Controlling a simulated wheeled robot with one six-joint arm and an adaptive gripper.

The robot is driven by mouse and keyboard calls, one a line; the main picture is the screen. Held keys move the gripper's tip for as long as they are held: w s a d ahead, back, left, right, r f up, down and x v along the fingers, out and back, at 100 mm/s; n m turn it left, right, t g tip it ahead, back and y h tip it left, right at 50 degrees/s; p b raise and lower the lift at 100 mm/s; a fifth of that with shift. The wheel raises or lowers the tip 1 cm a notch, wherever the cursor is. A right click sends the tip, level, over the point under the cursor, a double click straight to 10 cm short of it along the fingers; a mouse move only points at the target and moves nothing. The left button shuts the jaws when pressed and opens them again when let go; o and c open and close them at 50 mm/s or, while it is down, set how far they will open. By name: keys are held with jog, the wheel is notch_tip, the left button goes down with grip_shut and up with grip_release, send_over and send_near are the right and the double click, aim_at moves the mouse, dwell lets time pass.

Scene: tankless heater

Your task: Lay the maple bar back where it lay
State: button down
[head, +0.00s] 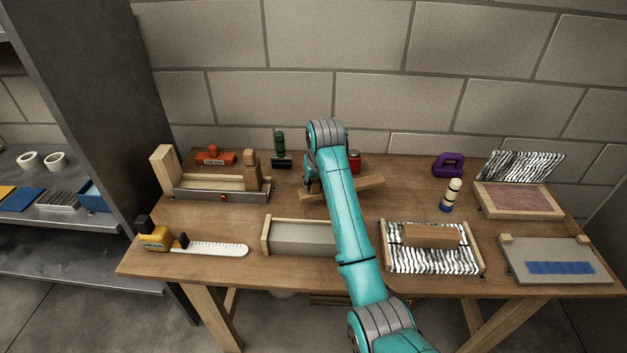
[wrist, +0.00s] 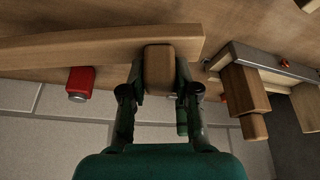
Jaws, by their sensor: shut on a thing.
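A long pale wooden bar, the maple bar (head: 367,186), shows behind my arm near the middle of the table in the head view. In the wrist view the bar (wrist: 90,48) runs from the left edge to right of centre. My gripper (wrist: 160,85) is shut on a darker wooden block (wrist: 159,68) that appears to be joined to the bar near one end. In the head view my gripper (head: 312,183) is partly hidden by my arm, and the block is hidden. Whether the bar touches the table I cannot tell.
A metal-fronted wooden fixture (head: 205,194) stands left of the bar. A red jar (head: 355,161) and a green-topped item (head: 280,147) stand behind. Bare tabletop shows left of the bar.

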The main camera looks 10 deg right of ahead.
aim_at(315, 194)
jog(key=shift+s+f, duration=0.1)
jog(key=shift+f, duration=2.85)
jog(key=shift+f, duration=0.55)
jog(key=c, duration=0.8)
grip_release()
jog(key=shift+o, duration=0.2)
jog(key=v, duration=1.2)
